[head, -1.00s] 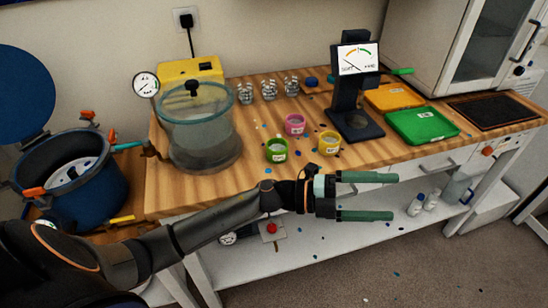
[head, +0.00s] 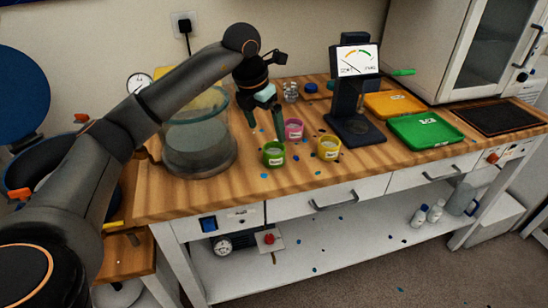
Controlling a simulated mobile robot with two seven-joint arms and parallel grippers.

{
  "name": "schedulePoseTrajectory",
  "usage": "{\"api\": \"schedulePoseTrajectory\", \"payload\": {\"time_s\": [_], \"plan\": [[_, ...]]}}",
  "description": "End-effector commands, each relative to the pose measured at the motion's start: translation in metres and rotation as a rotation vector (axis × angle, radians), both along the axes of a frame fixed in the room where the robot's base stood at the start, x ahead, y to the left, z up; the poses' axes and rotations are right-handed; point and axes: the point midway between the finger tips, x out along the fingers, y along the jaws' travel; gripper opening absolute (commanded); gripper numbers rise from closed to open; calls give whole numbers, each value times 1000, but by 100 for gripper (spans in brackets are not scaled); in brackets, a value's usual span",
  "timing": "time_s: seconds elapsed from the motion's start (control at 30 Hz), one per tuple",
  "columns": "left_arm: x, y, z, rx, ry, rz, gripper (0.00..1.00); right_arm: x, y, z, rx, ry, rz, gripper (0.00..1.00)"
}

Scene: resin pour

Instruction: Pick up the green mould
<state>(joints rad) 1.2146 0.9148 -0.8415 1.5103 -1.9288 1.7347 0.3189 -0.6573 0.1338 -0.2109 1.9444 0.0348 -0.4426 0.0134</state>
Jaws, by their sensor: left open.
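The green mould (head: 274,154) is a small round cup with a white label, upright on the wooden bench near its front edge. A pink mould (head: 294,129) stands just behind it to the right, and a yellow mould (head: 329,147) stands to its right. My left gripper (head: 265,122) is open and points down above and behind the green mould. Its two green fingers are apart, with nothing seen between them. One finger overlaps the pink mould's left side in the picture. I cannot tell whether the fingers touch any mould. My right gripper is not in view.
A clear glass chamber (head: 198,150) stands left of the moulds, partly behind my left arm. A dark gauge stand (head: 352,126) stands to the right, with an orange tray (head: 394,104) and a green tray (head: 428,131) beyond it. Coloured specks dot the bench (head: 225,195).

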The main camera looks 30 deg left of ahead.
Motion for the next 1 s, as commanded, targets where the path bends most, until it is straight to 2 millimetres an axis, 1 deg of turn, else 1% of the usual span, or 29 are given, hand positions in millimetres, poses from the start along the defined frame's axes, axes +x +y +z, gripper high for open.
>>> {"api": "schedulePoseTrajectory", "payload": {"time_s": [0.03, 0.1, 0.2, 0.37, 0.6, 0.7, 0.8, 1.0], "plan": [[2, -1, -11, -1, 3, -1, 100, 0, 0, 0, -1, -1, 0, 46], [6, -2, -23, -1, 2, -2, 100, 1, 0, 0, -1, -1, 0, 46], [10, -3, -35, -3, 1, -3, 100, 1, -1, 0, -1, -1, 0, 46], [13, -3, -45, -3, -1, -4, 100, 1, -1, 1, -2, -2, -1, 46], [21, -8, -79, -4, 2, -3, 100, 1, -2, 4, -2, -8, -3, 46], [24, -8, -89, -5, 0, -4, 100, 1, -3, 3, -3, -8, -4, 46], [25, -8, -93, -4, -1, -4, 100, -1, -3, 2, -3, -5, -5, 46], [26, -8, -93, -3, -2, -4, 99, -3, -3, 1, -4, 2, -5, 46]]}}
